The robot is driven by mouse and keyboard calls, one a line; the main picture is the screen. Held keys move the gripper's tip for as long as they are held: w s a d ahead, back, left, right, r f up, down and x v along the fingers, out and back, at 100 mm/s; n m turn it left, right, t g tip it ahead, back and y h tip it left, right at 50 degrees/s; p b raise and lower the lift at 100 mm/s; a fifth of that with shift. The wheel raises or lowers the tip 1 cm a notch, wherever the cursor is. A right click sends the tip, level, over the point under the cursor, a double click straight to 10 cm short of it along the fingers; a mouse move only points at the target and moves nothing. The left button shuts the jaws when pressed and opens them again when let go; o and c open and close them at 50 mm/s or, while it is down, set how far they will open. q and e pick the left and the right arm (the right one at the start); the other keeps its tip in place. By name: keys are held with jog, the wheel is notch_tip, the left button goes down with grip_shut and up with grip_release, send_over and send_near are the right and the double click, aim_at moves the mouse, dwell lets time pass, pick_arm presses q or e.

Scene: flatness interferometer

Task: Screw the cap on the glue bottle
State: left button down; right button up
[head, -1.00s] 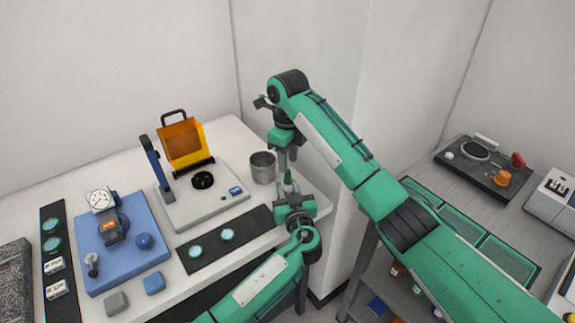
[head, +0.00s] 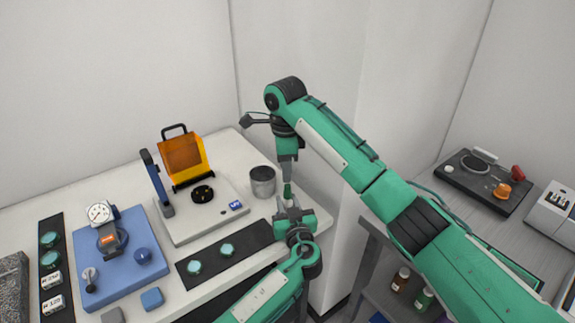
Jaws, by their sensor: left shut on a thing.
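My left gripper (head: 292,213) is shut near the right end of the white bench, pointing up. What it holds is mostly hidden between its fingers; I take it to be the glue bottle. A small dark green piece (head: 287,190) shows just above it, with a pale bit below. I cannot tell whether this is the cap or part of the bottle. My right gripper (head: 287,179) points straight down from above, in line with the left one, its tips at the top of the green piece. Its fingers are too small to judge, and contact is unclear.
A grey metal cup (head: 263,182) stands close left of the grippers. A dark mat (head: 210,262) with two green discs lies in front. A blue plate (head: 130,268) is further left.

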jog(key=n, duration=0.5)
jog(key=shift+a+r, duration=0.1)
jog(key=shift+r, duration=0.05)
jog(key=n, duration=0.6)
jog(key=shift+r+n, duration=0.1)
jog(key=shift+n, duration=0.2)
jog(key=n, duration=0.4)
jog(key=shift+n, duration=0.4)
jog(key=n, duration=0.4)
jog(key=shift+n, duration=0.4)
jog(key=n, duration=0.7)
jog(key=shift+d+n, duration=0.2)
jog(key=shift+n, duration=0.2)
jog(key=n, duration=0.4)
jog(key=shift+s+d, duration=0.1)
jog(key=shift+d, duration=0.05)
